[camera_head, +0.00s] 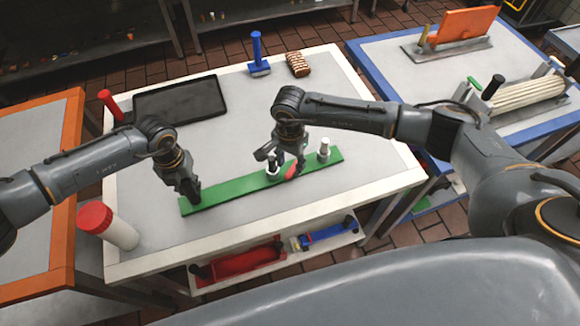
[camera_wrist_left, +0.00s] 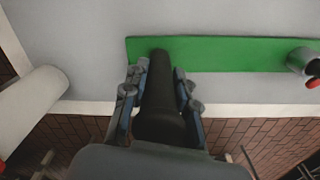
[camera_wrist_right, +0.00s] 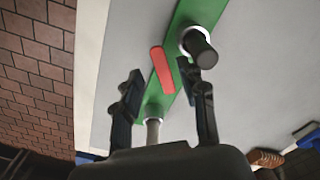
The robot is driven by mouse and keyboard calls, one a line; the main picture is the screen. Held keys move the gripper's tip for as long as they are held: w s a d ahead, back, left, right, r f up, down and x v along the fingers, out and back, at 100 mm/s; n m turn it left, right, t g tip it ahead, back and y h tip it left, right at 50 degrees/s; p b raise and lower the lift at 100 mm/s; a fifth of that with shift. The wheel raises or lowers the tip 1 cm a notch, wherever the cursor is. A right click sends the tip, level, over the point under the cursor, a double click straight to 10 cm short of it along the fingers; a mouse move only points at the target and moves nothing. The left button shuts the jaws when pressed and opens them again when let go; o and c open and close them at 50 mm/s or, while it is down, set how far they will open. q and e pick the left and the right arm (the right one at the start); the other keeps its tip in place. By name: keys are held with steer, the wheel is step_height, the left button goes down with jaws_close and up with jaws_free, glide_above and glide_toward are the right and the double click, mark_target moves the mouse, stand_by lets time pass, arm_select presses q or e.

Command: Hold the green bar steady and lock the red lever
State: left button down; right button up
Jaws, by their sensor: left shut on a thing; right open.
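The green bar (camera_head: 228,194) lies across the front of the white-framed table. My left gripper (camera_head: 188,196) is shut on an upright black handle (camera_wrist_left: 159,85) at the bar's left end. The red lever (camera_head: 291,172) sits on the bar toward its right half. It also shows in the right wrist view (camera_wrist_right: 162,70), lying across the bar beside a black-topped post with a pale collar (camera_wrist_right: 200,46). My right gripper (camera_wrist_right: 162,79) is open above the bar, its fingers on either side of the lever and apart from it. A pale post (camera_head: 323,150) stands near the bar's right end.
A black tray (camera_head: 180,98), a blue scraper (camera_head: 258,58) and a brown striped pastry (camera_head: 298,64) are at the table's back. A red-capped white bottle (camera_head: 110,226) stands front left. Red and blue items lie on the shelf below.

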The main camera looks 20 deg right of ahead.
mark_target(292, 174)
steer(key=shift+r, duration=2.5)
steer(key=shift+s+d, duration=0.1)
steer(key=c, duration=0.6)
steer(key=shift+s+d+f+m, duration=0.1)
steer(key=shift+s+d+m, duration=0.1)
steer(key=shift+m, duration=0.3)
jaws_close()
steer(key=s+d+r+m+t+y, duration=0.15)
steer(key=s+d+m, duration=0.45)
steer(key=m, duration=1.1)
steer(key=shift+t, duration=0.35)
steer(key=x, duration=0.6)
steer(key=s+a+x, duration=0.1)
steer(key=x, duration=0.2)
steer(key=shift+w+f, duration=0.1)
steer(key=shift+f, duration=0.3)
steer(key=shift+w+a, duration=0.85)
steer(key=shift+w, duration=0.15)
steer(key=shift+w+a+f, duration=0.1)
steer(key=shift+w+a, duration=0.35)
steer(key=shift+w, duration=0.1)
